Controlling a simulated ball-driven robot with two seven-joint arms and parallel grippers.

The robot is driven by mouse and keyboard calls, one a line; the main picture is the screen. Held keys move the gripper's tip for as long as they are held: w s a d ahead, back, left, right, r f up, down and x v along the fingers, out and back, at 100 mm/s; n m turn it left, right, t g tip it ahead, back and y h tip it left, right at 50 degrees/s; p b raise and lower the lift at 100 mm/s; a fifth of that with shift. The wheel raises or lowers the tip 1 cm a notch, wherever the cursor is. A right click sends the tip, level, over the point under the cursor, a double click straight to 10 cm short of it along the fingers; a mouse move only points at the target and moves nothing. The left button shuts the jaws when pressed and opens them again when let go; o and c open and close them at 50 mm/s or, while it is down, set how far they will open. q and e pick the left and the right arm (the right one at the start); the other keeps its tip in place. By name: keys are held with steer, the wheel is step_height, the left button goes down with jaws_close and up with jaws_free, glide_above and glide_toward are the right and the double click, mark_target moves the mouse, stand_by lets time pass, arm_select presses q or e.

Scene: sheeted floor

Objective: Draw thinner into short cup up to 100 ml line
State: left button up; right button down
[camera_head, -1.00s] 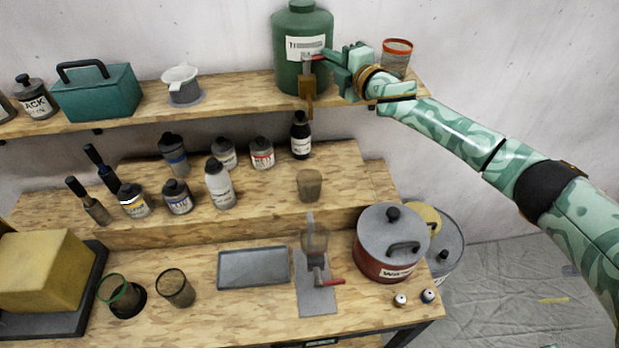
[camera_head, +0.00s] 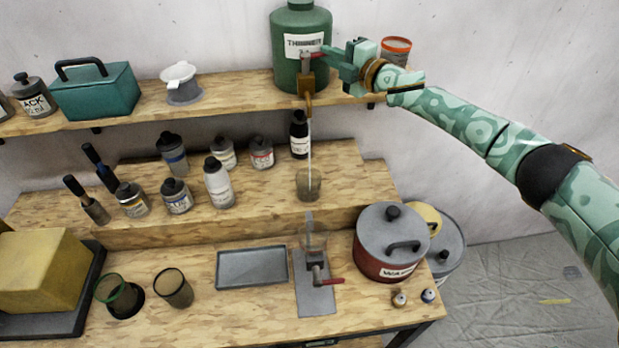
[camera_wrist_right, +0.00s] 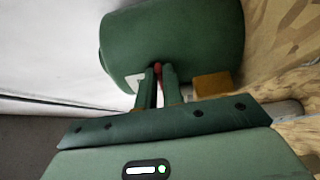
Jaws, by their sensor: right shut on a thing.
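The green thinner jug (camera_head: 287,72), labelled THINNER, stands on the upper shelf and shows large in the wrist view (camera_wrist_right: 185,45). My right gripper (camera_head: 328,53) is shut on the red tap lever (camera_head: 314,54); the lever's red end shows between the fingers in the wrist view (camera_wrist_right: 157,68). A thin pale stream (camera_head: 309,140) runs from the brown spout (camera_head: 306,87) down into the short cup (camera_head: 308,186) on the middle step. The cup is upright under the spout. Its liquid level and 100 ml line are too small to read. My left gripper is not in view.
Several small bottles (camera_head: 219,185) stand left of the cup. An orange-rimmed can (camera_head: 396,50) stands behind my right wrist.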

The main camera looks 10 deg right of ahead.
steer(key=shift+w+r+n+g+y+b, duration=0.1)
steer(key=shift+r+n+g+y+b, duration=0.25)
steer(key=shift+n+y+b, duration=0.2)
